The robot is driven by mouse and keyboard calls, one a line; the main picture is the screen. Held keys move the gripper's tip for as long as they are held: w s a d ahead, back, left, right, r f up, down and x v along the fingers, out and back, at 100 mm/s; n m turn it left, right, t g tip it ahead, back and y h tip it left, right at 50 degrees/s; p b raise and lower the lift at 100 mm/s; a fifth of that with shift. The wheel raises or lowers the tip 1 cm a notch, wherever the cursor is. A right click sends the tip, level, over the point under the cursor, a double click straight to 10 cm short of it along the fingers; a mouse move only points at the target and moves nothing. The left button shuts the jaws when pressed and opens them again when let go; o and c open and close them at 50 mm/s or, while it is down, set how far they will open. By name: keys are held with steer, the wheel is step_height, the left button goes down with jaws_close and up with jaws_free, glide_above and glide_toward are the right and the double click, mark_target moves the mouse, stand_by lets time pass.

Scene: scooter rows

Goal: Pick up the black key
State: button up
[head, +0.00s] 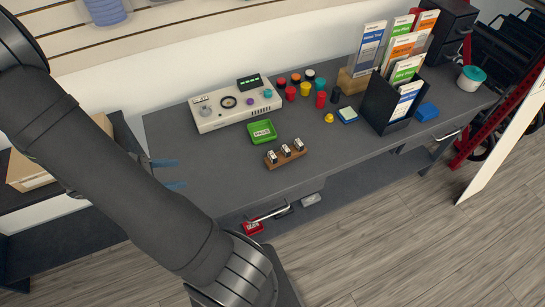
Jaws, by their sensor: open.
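I cannot pick out a black key for certain. A small wooden block (285,155) near the front edge of the grey counter holds three small white-and-dark items (286,150), too small to tell whether one is a key. My gripper (176,174) is at the left, by the counter's left end, with its two blue fingers apart and nothing visible between them. It is well to the left of the wooden block. My arm hides part of the counter's left front.
On the counter (210,160) are a green tray (262,131), a pale control box (225,112), several coloured cylinders, a yellow knob-like piece (328,118) and a black leaflet holder (385,110). A red item (253,228) is below the front edge. The counter's left part is clear.

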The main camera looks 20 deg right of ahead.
steer(key=w+d+r+g+y, duration=0.15)
steer(key=d+y, duration=0.35)
steer(key=d, duration=0.6)
steer(key=t+y, duration=0.2)
steer(key=y, duration=0.1)
glide_toward(272, 154)
steer(key=x, duration=0.7)
steer(key=shift+f, duration=0.15)
steer(key=shift+d+f, duration=0.3)
steer(key=shift+f, duration=0.35)
steer(key=c, duration=1.1)
steer(key=shift+o, duration=0.2)
steer(key=shift+r, duration=0.15)
